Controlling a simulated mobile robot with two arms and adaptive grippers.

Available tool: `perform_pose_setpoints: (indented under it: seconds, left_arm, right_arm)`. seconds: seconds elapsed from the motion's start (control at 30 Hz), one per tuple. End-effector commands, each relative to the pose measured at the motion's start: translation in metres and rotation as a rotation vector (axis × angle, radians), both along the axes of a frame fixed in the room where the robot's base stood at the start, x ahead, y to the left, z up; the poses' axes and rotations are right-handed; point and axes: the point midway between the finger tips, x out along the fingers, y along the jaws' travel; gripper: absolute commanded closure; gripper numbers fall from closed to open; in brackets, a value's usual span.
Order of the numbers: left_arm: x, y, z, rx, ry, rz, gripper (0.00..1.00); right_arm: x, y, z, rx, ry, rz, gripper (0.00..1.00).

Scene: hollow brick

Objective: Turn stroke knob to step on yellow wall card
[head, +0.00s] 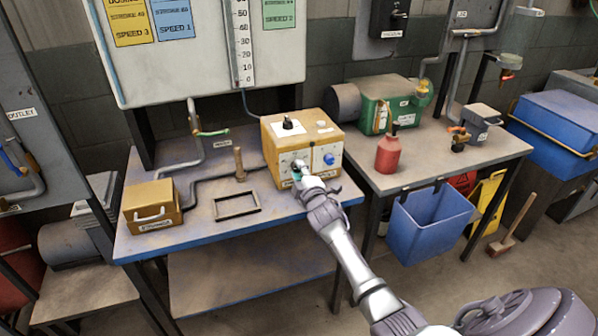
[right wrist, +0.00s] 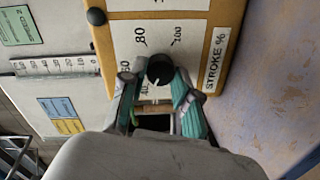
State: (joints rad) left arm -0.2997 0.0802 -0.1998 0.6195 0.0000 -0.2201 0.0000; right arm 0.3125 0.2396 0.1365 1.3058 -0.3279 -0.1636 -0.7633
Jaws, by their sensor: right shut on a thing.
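The yellow control box (head: 270,140) stands on the blue-edged bench, with dials on its white front plate. In the right wrist view, the black stroke knob (right wrist: 160,69) sits on a scale marked 80 and 100 beside a "STROKE %" label (right wrist: 214,60). My right gripper (head: 299,172) is at the left dial of the box. In the right wrist view its teal-padded fingers (right wrist: 158,88) are shut on the knob. The knob's white mark is small, and its exact reading is unclear. The yellow wall card (head: 131,22) hangs at upper left; its stroke number is too small to read surely. My left gripper is not seen.
A blue knob (head: 329,159) is right of my gripper, and a black knob (head: 290,126) is on the box top. A yellow case (head: 152,205) and an empty frame (head: 236,204) lie left. A red bottle (head: 388,150) and green pump (head: 390,105) stand on the right bench.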

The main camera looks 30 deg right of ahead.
Motion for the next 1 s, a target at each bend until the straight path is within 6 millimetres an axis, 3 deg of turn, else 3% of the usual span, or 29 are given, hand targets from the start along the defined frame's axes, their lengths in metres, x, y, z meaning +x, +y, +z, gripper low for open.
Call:
perform_pose_setpoints:
  seconds: [0.33, 0.37, 0.5, 0.83, 1.0]
  left_arm:
    - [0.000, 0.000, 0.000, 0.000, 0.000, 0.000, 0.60]
    - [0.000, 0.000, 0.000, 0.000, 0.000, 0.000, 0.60]
    - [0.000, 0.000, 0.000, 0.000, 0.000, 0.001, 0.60]
    - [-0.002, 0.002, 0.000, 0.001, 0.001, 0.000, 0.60]
    - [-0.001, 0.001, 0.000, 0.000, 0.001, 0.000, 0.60]
  right_arm:
    - [0.000, 0.000, -0.002, 0.002, 0.003, 0.000, 1.00]
    - [0.000, 0.000, -0.002, 0.002, 0.003, 0.000, 0.66]
    - [0.000, 0.000, -0.002, 0.002, 0.003, 0.000, 0.44]
    - [-0.002, 0.001, -0.001, 0.000, 0.001, 0.000, 0.44]
    - [-0.019, 0.005, 0.000, 0.001, 0.002, 0.001, 0.44]
